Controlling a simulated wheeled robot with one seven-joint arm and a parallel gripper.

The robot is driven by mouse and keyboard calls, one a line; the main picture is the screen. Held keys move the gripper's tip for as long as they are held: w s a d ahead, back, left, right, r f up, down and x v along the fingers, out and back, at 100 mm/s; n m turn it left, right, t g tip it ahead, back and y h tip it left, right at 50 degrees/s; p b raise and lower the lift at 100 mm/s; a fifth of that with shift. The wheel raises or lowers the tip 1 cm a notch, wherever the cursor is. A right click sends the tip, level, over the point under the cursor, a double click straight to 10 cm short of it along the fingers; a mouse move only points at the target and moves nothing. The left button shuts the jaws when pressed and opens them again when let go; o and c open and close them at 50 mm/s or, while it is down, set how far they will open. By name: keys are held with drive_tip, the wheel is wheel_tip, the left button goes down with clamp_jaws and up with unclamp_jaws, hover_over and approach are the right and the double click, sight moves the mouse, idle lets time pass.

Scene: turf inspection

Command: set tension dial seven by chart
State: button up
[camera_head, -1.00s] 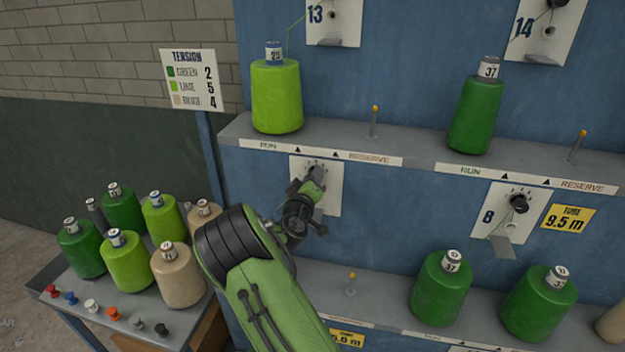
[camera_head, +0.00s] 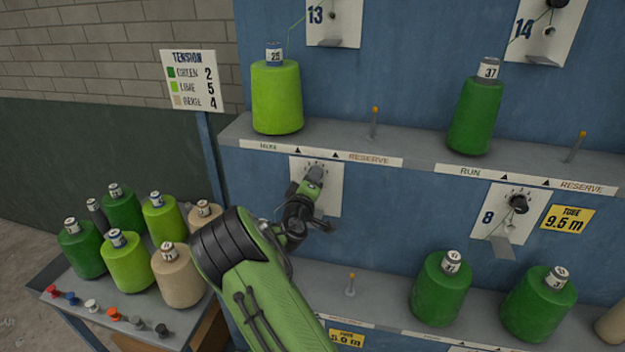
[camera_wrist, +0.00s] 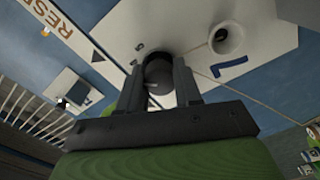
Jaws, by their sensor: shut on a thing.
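In the wrist view the plate (camera_wrist: 270,30) shows a "7" and a pale round eyelet. My gripper (camera_wrist: 172,82) is shut on the dark round dial knob (camera_wrist: 158,68), with a finger on each side; it also shows in the head view (camera_head: 314,176). The dial's pointer setting is hidden. The tension chart (camera_head: 190,80) at the upper left reads green 2, lime 5, beige 4. A lime cone (camera_head: 277,95) stands at RUN above the plate.
Dial eight's plate (camera_head: 508,215) is at the right with a yellow "9.5 m" tube label (camera_head: 568,219). A green cone (camera_head: 475,115) stands on the upper shelf (camera_head: 415,158). A side table (camera_head: 75,315) holds several cones and coloured pegs.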

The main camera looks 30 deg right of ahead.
drive_tip(key=o, duration=1)
drive_tip(key=shift+o, duration=0.2)
drive_tip(key=b+v, duration=0.5)
drive_tip(key=v, duration=1.1)
drive_tip(key=shift+w, duration=0.1)
